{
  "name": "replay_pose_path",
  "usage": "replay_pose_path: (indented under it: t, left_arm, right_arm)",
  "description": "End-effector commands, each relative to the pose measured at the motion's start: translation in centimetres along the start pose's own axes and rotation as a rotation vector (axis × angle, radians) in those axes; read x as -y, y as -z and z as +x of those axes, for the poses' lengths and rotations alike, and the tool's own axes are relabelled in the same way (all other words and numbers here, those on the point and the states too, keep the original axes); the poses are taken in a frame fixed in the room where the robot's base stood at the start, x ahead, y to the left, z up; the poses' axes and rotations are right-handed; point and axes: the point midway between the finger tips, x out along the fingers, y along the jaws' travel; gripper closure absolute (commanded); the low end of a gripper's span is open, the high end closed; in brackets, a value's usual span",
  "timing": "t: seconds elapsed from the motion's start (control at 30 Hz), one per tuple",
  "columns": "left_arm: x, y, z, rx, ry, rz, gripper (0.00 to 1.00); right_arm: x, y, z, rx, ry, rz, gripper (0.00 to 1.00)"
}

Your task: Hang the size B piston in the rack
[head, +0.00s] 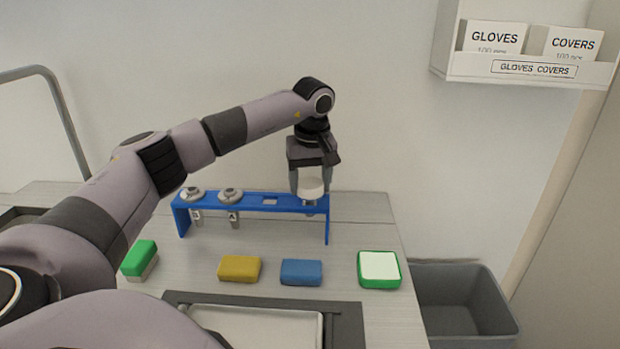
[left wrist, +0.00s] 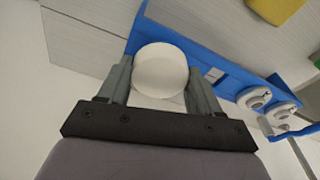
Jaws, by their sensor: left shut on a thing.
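The blue rack (head: 257,205) stands at the back of the table. Two grey metal pieces hang in it at the left, one at its left end (head: 192,194) and one beside it (head: 231,195). An empty slot (head: 270,201) shows right of them. My left gripper (head: 311,190) is shut on a white round-topped piston (head: 312,187) at the rack's right end. In the left wrist view the white top (left wrist: 161,71) sits between both fingers, over the rack (left wrist: 226,82). The piston's lower part is mostly hidden, and its size marking cannot be read. My right gripper is not in view.
A green-and-white sponge (head: 140,259), a yellow sponge (head: 239,269), a blue sponge (head: 301,272) and a green box with a pale top (head: 379,268) lie before the rack. A dark-framed tray (head: 343,325) is at the front. A grey bin (head: 462,300) stands right of the table.

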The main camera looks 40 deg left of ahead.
Motion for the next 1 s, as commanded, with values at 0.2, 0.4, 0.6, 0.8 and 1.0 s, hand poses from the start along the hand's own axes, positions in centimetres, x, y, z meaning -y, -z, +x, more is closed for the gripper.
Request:
replay_pose_path:
  t: [0.2,0.4,0.6,0.8,1.0]
  left_arm:
    - [0.0,0.0,0.0,-0.001,-0.001,0.0,0.76]
    - [0.0,0.0,0.0,-0.001,-0.001,-0.001,0.76]
    - [0.0,-0.1,0.4,0.0,0.0,0.0,0.76]
    - [0.0,-0.2,1.1,0.0,0.0,0.0,0.76]
    - [0.0,-0.2,1.3,-0.001,-0.001,0.0,0.76]
  right_arm:
    - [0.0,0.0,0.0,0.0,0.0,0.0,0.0]
    - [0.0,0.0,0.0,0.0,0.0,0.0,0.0]
    - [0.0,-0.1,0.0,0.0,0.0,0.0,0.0]
    - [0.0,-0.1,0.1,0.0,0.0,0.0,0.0]
    - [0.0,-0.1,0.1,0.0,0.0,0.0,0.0]
